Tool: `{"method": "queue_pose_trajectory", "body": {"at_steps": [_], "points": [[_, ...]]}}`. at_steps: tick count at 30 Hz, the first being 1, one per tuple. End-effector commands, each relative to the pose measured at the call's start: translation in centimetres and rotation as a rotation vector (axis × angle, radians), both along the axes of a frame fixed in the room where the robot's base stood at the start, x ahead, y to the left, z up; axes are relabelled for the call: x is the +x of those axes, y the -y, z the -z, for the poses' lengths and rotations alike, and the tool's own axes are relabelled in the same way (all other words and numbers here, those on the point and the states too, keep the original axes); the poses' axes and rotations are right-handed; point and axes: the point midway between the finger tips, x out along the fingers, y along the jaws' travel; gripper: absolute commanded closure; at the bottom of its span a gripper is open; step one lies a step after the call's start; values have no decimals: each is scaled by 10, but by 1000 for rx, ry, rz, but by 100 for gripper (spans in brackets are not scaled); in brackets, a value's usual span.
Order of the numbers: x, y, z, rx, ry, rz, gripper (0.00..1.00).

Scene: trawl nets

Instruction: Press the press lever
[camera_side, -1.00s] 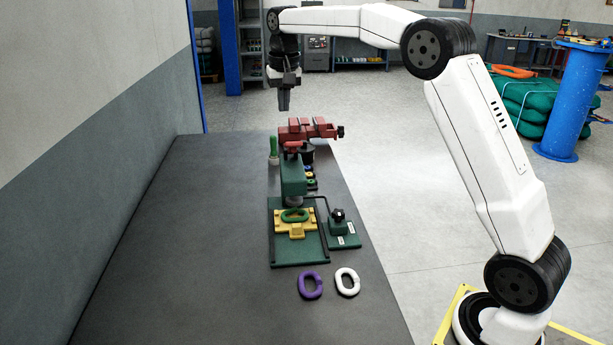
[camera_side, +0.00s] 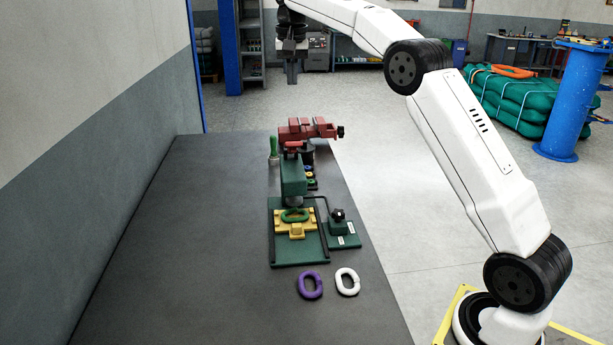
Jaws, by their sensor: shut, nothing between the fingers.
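The green press (camera_side: 293,178) stands on a green base plate (camera_side: 283,252) on the dark bench. A small red part shows at the top of the press; I cannot tell surely whether it is the lever's end. A yellow fixture (camera_side: 297,231) sits on the base plate in front of the press column, with a green link (camera_side: 295,215) lying in it. My gripper (camera_side: 292,80) is shut and empty, pointing down. It is high up, well above and apart from the press, and in the picture it shows against the floor behind the bench.
A red vise (camera_side: 307,130) stands behind the press, with a green-handled tool (camera_side: 273,148) left of it. A small green block with a black knob (camera_side: 339,216) is at the right. A purple link (camera_side: 310,285) and a white link (camera_side: 347,281) lie in front. The bench's left side is clear.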

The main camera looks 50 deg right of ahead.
Motion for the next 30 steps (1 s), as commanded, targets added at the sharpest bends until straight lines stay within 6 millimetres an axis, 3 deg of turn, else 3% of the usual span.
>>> {"method": "queue_pose_trajectory", "body": {"at_steps": [14, 20, 30], "points": [[1, 0, 10, 0, 0, -1, 100], [1, 1, 25, 1, -1, -1, 100], [3, 4, 67, 1, -2, 0, 100]]}}
